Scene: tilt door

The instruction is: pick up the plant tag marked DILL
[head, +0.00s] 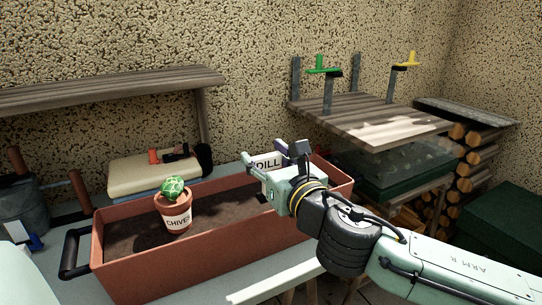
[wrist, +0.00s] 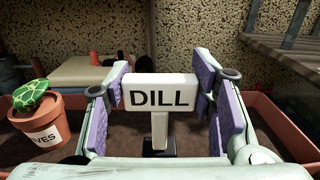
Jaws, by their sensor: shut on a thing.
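The plant tag marked DILL (wrist: 160,94) is a white T-shaped sign with black letters. It stands upright between my gripper's purple-padded fingers in the wrist view, and its stem goes down to a small dark base. My gripper (wrist: 162,92) is shut on the sign's head from both sides. In the head view the tag (head: 266,161) shows at the far right part of the terracotta trough (head: 190,262), partly hidden by my gripper (head: 276,172). Whether the base touches the soil is hard to tell.
A small terracotta pot marked CHIVES (head: 177,221) with a green plant stands in the trough to the left. A wooden shelf (head: 370,119) with green and yellow handled tools is at the right. A cream cushion-like block (head: 150,173) lies behind the trough.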

